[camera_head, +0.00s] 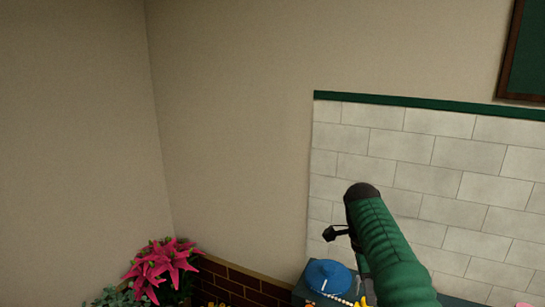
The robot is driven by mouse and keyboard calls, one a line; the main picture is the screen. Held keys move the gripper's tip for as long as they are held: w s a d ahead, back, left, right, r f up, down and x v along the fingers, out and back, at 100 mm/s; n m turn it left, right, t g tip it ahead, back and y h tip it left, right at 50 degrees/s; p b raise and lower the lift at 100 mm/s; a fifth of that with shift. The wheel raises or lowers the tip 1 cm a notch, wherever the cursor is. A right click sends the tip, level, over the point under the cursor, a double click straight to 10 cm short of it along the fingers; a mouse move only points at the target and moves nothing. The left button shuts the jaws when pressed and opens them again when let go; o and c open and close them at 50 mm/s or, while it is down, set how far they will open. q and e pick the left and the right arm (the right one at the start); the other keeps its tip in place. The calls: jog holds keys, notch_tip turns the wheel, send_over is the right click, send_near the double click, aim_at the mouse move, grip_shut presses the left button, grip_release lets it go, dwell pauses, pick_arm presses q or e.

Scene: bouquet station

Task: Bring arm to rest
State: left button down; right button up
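My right arm, with a green sleeve, rises from the bottom right of the head view. A small dark part beside it looks like my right gripper (335,234). It is partly hidden by the sleeve, and too small to tell open from shut. I see nothing held in it. It appears in front of the tiled wall, above a blue domed object in the picture. My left gripper is not in view.
The blue domed object (329,275) with a pale beaded edge sits on a dark teal surface (301,293) at the bottom. Pink flowers (160,266) stand at the lower left by a low brick wall (236,284). White tiles (455,153) cover the right wall.

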jog(key=s+f+n+t+y+b, duration=0.1)
jog(key=s+f+n+b, duration=0.35)
jog(key=f, duration=0.55)
jog(key=s+f+n+t+b, duration=0.1)
jog(key=s+f+n+b, duration=0.3)
jog(key=f, duration=0.5)
jog(key=s+a+f+n+t+y+b, duration=0.1)
jog(key=s+a+f+n+b, duration=0.2)
jog(key=s+f+n+b, duration=0.5)
jog(key=s+f+n, duration=0.2)
jog(key=s+f, duration=0.5)
jog(key=f, duration=0.1)
jog(key=shift+s+a+f+n, duration=0.15)
jog(key=shift+s+a+n, duration=0.05)
jog(key=shift+s+n, duration=0.15)
jog(key=shift+w+f, duration=0.1)
